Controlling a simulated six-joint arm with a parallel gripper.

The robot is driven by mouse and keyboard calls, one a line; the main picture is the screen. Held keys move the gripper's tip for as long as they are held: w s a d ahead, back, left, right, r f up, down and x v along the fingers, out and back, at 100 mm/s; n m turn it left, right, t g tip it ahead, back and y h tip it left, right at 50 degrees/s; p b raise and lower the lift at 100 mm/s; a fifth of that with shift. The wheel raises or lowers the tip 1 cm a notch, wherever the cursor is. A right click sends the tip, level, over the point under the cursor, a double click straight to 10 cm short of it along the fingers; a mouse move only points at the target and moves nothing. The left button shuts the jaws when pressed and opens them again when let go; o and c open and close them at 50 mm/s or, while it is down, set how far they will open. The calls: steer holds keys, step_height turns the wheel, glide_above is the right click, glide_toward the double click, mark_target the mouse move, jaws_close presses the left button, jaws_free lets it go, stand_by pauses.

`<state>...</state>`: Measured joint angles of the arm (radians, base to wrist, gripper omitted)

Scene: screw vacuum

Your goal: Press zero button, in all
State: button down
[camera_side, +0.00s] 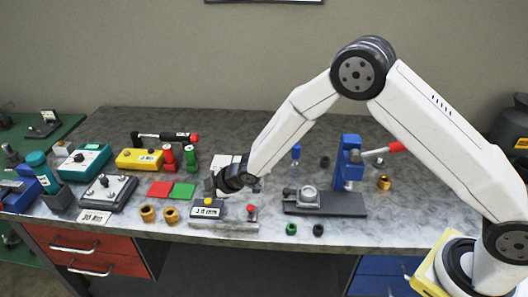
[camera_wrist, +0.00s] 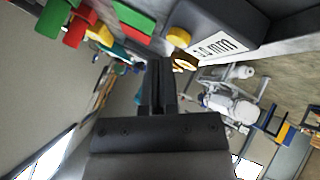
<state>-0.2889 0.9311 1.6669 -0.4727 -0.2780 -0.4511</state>
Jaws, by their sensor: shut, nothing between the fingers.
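A dark grey measuring device (camera_side: 222,212) with a white number display stands near the bench's front edge. A yellow button (camera_side: 208,202) shows on its box, and a red knob (camera_side: 251,209) is at its right end. In the wrist view, the device (camera_wrist: 228,18) is at the top, with the yellow button (camera_wrist: 178,37) beside its display (camera_wrist: 215,48), which seems to read in mm. My gripper (camera_side: 210,188) is just above the device's left part. In the wrist view my gripper (camera_wrist: 160,68) is shut and empty, its tips close to the button. Contact cannot be told.
Red (camera_side: 160,189) and green (camera_side: 184,190) pads lie left of the device, with two brass rings (camera_side: 148,213) in front. A blue press (camera_side: 348,163) stands right on a dark base. Several boxes and tools crowd the left bench.

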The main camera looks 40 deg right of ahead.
mark_target(211, 201)
steer(key=shift+f, duration=0.85)
stand_by(1.3)
steer(key=shift+r, duration=0.85)
steer(key=shift+r, duration=0.1)
stand_by(0.3)
steer(key=shift+r, duration=2.4)
steer(key=shift+d, duration=0.1)
